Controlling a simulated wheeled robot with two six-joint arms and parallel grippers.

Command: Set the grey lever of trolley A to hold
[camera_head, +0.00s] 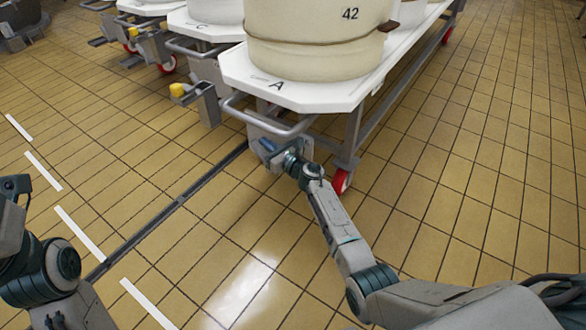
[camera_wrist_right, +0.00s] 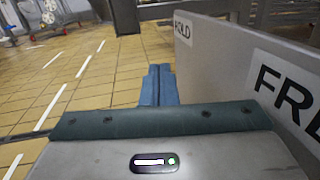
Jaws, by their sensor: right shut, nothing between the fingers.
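Trolley A (camera_head: 310,92) has a white top marked A and carries a cream vat (camera_head: 315,35) marked 42. My right gripper (camera_head: 268,148) is under the trolley's front handle, beside a grey bracket (camera_head: 256,132). In the right wrist view its blue fingers (camera_wrist_right: 159,85) are together and empty, left of a grey plate (camera_wrist_right: 225,60) with lettered white labels (camera_wrist_right: 183,28). I cannot make out the grey lever or its setting; my gripper and wrist may hide it. My left arm shows at the left edge of the head view, its gripper out of frame.
Trolley C (camera_head: 205,25) stands to the left of trolley A, with a yellow-tipped part (camera_head: 178,90) between them. A red caster (camera_head: 341,180) is close to my right forearm. A dark floor channel (camera_head: 180,200) runs across the tiles. The tiled floor to the right is clear.

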